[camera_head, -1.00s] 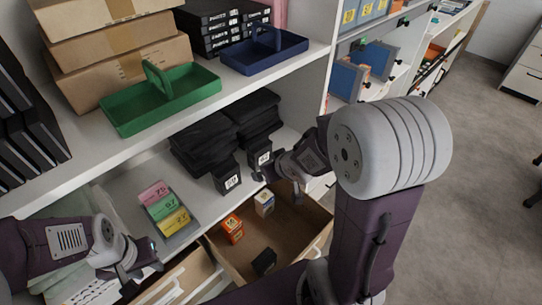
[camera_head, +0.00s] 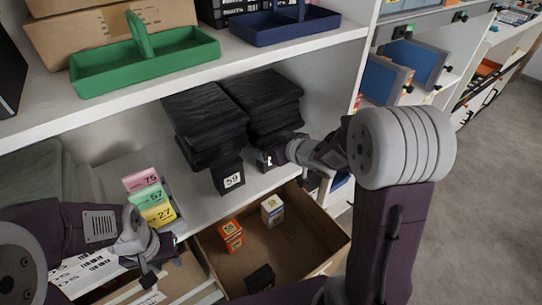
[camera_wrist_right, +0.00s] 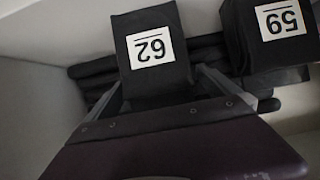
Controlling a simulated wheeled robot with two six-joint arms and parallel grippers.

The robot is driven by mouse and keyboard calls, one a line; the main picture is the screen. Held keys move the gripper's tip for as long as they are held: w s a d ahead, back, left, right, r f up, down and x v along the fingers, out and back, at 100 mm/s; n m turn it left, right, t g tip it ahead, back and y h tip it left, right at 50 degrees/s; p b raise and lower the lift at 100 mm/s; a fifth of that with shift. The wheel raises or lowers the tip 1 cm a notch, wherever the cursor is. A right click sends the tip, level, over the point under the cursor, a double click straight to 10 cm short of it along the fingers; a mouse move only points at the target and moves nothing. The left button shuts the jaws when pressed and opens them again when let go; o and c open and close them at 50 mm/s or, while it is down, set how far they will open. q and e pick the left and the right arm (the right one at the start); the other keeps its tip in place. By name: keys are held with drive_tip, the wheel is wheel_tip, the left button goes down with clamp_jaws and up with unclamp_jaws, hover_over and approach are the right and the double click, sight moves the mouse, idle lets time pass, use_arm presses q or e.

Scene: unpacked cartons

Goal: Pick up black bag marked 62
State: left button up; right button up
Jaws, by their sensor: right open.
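The black bag marked 62 (camera_wrist_right: 150,45) shows in the right wrist view with its label upside down. In the head view it is largely hidden by my right gripper (camera_head: 270,159). My right gripper is open, and its fingers (camera_wrist_right: 158,85) stand on either side of the bag's near part in the wrist view. I cannot tell if they touch it. A similar black bag marked 59 (camera_head: 228,176) stands beside it, left in the head view and right in the wrist view (camera_wrist_right: 275,45). My left gripper (camera_head: 160,262) is low at the left, holding nothing visible.
Stacked black folded items (camera_head: 205,115) lie behind the bags on the shelf. An open carton (camera_head: 290,240) below holds small boxes. Pink, green and yellow labelled blocks (camera_head: 150,197) stand to the left. A green tray (camera_head: 145,60) and blue tray (camera_head: 285,27) sit on the shelf above.

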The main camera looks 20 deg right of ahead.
drive_tip(key=x, duration=0.3)
drive_tip(key=shift+w+f+b, duration=0.1)
drive_tip(key=shift+f+b, duration=0.05)
drive_tip(key=shift+b, duration=0.15)
use_arm(q)
drive_tip(key=shift+f, duration=0.65)
use_arm(e)
drive_tip(key=shift+c, duration=0.3)
